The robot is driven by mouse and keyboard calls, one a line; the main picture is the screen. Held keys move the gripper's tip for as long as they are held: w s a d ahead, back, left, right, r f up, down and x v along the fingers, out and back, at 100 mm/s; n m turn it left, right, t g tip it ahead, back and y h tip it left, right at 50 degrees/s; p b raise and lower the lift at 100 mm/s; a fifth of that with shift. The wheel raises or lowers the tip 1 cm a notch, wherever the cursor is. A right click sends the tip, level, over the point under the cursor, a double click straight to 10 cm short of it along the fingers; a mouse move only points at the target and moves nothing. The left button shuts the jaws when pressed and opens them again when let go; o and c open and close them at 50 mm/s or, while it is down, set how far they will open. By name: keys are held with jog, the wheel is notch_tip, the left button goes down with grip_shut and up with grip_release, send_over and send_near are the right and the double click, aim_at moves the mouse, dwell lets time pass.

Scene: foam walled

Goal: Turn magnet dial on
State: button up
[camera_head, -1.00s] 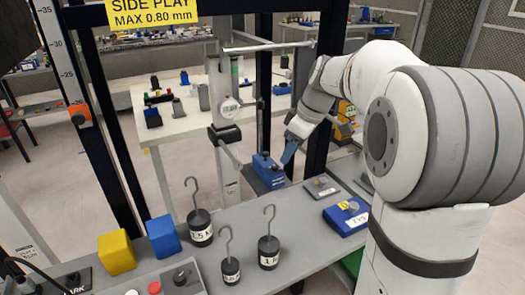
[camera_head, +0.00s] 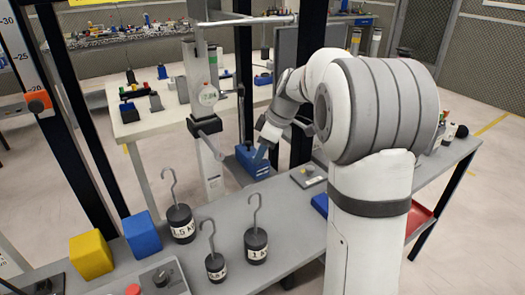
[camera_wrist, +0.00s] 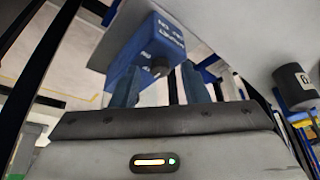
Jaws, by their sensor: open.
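My gripper (camera_head: 262,152) is close beside the base in the head view. In the wrist view its two blue-grey fingers (camera_wrist: 160,80) are apart, with the dial showing between them. I cannot tell whether either finger touches the dial.
Several dark hooked weights (camera_head: 256,245) stand on the front of the bench. A yellow block (camera_head: 91,256) and a blue block (camera_head: 142,234) sit to the left. Dark upright posts (camera_head: 310,75) rise near my arm. A small grey plate (camera_head: 308,177) lies right of the base.

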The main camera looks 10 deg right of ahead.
jog(key=shift+c, duration=0.4)
grip_shut()
jog(key=shift+m, duration=0.3)
jog(key=m+t+h, duration=0.1)
jog(key=m, duration=0.2)
jog(key=shift+s+a, duration=0.1)
jog(key=shift+s, duration=0.1)
jog(key=m+h, duration=0.1)
jog(key=m, duration=0.2)
jog(key=m+t+p, duration=0.1)
jog(key=m, duration=0.1)
jog(key=shift+s+a+r+m+h, duration=0.1)
jog(key=shift+a+r+m+h, duration=0.1)
jog(key=shift+m+h, duration=0.2)
jog(key=m+h, duration=0.1)
jog(key=m, duration=0.1)
jog(key=m+p, duration=0.1)
jog(key=m, duration=0.1)
jog(key=shift+a+f+m+t+h, duration=0.15)
jog(key=shift+m+t+h, duration=0.15)
jog(key=shift+h, duration=0.1)
jog(key=shift+a+m+h+b, duration=0.15)
jog(key=shift+m+h+b, duration=0.4)
jog(key=shift+m, duration=1.35)
jog(key=shift+g, duration=0.4)
